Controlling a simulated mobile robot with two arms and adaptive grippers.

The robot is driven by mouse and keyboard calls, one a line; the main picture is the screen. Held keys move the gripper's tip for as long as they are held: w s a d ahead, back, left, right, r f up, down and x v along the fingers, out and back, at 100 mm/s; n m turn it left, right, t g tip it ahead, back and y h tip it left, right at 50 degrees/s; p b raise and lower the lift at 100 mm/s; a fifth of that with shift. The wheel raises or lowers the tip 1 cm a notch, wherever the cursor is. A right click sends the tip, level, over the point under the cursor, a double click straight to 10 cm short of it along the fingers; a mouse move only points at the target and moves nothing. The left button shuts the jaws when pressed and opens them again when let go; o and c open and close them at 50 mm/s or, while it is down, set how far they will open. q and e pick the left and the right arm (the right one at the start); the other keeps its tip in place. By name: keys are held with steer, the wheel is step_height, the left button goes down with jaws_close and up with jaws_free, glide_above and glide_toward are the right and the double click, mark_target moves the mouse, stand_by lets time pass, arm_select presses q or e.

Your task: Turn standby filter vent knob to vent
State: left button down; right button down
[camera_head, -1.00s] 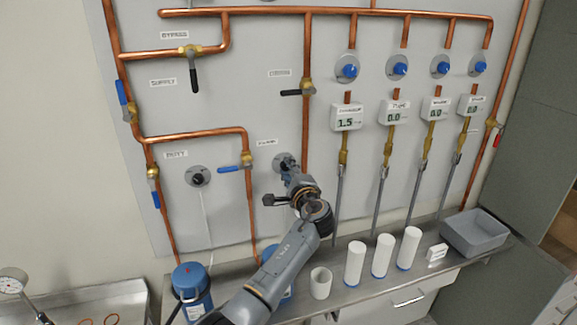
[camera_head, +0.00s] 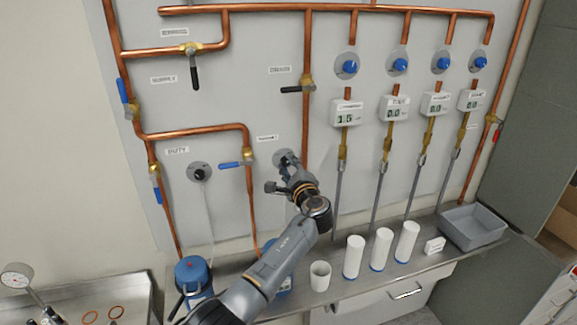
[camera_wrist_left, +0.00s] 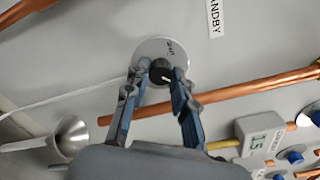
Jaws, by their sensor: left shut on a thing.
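The standby filter vent knob (camera_wrist_left: 158,73) is a small dark knob with a white mark, on a round grey plate (camera_wrist_left: 160,48) in the left wrist view. Lettering on the plate looks like "SHUT". A "STANDBY" label (camera_wrist_left: 214,16) is on the panel beside it. My left gripper (camera_wrist_left: 163,75) has its two fingers on either side of the knob and is shut on it. In the head view the left gripper (camera_head: 288,166) reaches the plate (camera_head: 280,157) and mostly hides the knob. My right gripper is not in view.
A blue-handled valve (camera_head: 232,164) is close left of the gripper, and a vertical copper pipe (camera_head: 306,130) close right. A similar duty knob (camera_head: 199,174) is further left. Below, white cylinders (camera_head: 381,249) and a grey bin (camera_head: 474,228) stand on the shelf.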

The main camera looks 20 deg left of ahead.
arm_select(q)
steer(key=c, duration=1.1)
jaws_free()
steer(key=shift+a+r, duration=0.15)
steer(key=shift+c, duration=0.2)
steer(key=shift+o, duration=0.2)
steer(key=shift+w, duration=0.1)
steer(key=shift+s+d, duration=0.25)
steer(key=v, duration=1.1)
steer(key=shift+s+d, duration=0.1)
steer(key=shift+s, duration=0.05)
